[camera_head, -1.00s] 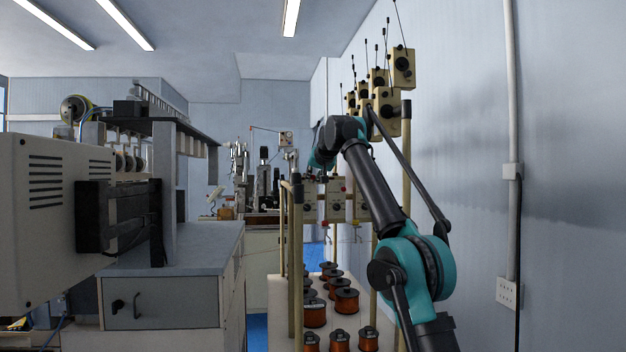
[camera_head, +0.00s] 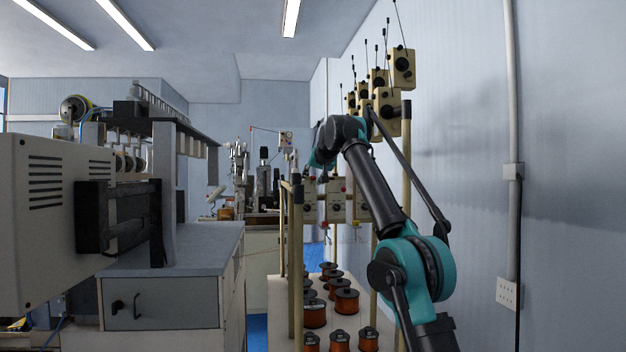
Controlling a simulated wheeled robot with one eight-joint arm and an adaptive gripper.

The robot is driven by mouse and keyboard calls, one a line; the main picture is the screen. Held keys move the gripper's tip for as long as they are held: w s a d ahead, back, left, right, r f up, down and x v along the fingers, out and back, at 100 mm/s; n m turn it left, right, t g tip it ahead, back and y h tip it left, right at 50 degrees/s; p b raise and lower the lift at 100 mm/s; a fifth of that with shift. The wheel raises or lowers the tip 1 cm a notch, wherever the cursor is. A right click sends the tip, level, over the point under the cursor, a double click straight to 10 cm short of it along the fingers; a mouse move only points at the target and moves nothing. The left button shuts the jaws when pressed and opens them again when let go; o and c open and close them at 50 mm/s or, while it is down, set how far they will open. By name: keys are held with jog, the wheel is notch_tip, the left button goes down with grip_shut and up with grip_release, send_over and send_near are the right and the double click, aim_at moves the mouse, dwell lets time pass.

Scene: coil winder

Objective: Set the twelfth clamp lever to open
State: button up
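The coil winder (camera_head: 40,205) stands at the left, with a pale vented housing, a black block and a grey upright plate. No clamp lever can be made out clearly from here, and I cannot single out the twelfth one. My teal and black arm rises at the right and bends toward the upper middle. My gripper is not visible; the arm's far end points away behind its teal joint, near the control boxes on the rack.
A grey cabinet (camera_head: 162,303) with a drawer stands under the winder. A rack with pale posts (camera_head: 297,265) holds several copper wire spools (camera_head: 347,301) and tensioner boxes (camera_head: 402,69). The wall is close at right. A narrow blue floor strip (camera_head: 257,331) shows between cabinet and rack.

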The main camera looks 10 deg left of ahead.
jog(key=v, duration=1.1)
jog(key=shift+s+d+r, duration=0.15)
jog(key=shift+s+r, duration=0.05)
jog(key=shift+s, duration=0.1)
jog(key=s+d+f+g+h, duration=0.1)
jog(key=s+d+f, duration=0.2)
jog(key=d+f, duration=0.55)
jog(key=s+d+f+g+h, duration=0.1)
jog(key=s+d+f, duration=0.2)
jog(key=f, duration=1.1)
jog(key=s+d+f+g+h, duration=0.15)
jog(key=d+f, duration=0.45)
jog(key=f, duration=0.6)
jog(key=s+d+f+g, duration=0.1)
jog(key=s+d+f, duration=0.2)
jog(key=s+f, duration=0.8)
jog(key=s+d+f+g+h, duration=0.1)
jog(key=s+d+f, duration=0.3)
jog(key=s+f, duration=0.7)
jog(key=s+d+f+m+g, duration=0.1)
jog(key=s+d+f, duration=0.3)
jog(key=s+f, duration=0.7)
jog(key=shift+s+d+f+g, duration=0.25)
jog(key=shift+s+g, duration=0.1)
jog(key=shift+s, duration=0.55)
